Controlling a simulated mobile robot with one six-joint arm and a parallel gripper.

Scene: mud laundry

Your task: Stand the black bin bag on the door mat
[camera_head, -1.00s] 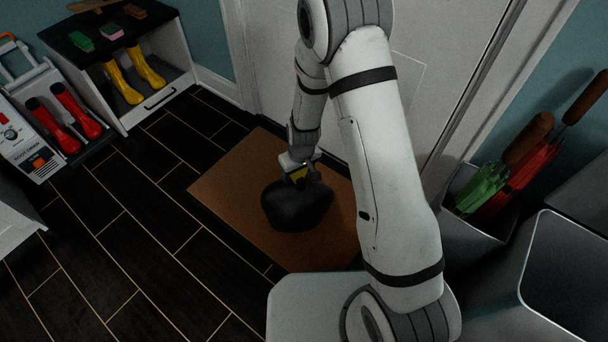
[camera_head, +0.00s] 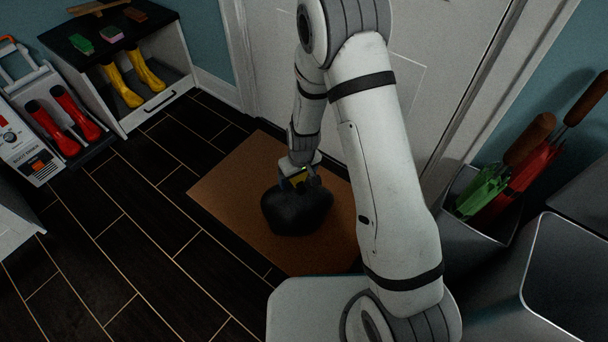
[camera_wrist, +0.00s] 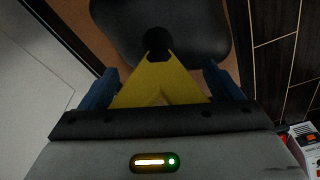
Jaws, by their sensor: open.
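The black bin bag (camera_head: 296,210) rests on the brown door mat (camera_head: 232,192), in about the middle of it. In the wrist view the bag (camera_wrist: 195,30) fills the top of the picture, with a dark knot and a yellow tie (camera_wrist: 158,82) spreading toward my gripper. My gripper (camera_head: 299,180) is just above the bag's top. In the wrist view its two blue fingers stand apart, one on each side of the yellow tie (camera_wrist: 160,85). They do not appear to press on it. The bag's far side is partly hidden by my gripper.
A white door stands behind the mat. At the left are a bench with yellow boots (camera_head: 135,80) and a rack with red boots (camera_head: 62,125). At the right are a bin of umbrellas (camera_head: 500,185) and an empty grey bin (camera_head: 570,270). The dark floor left of the mat is clear.

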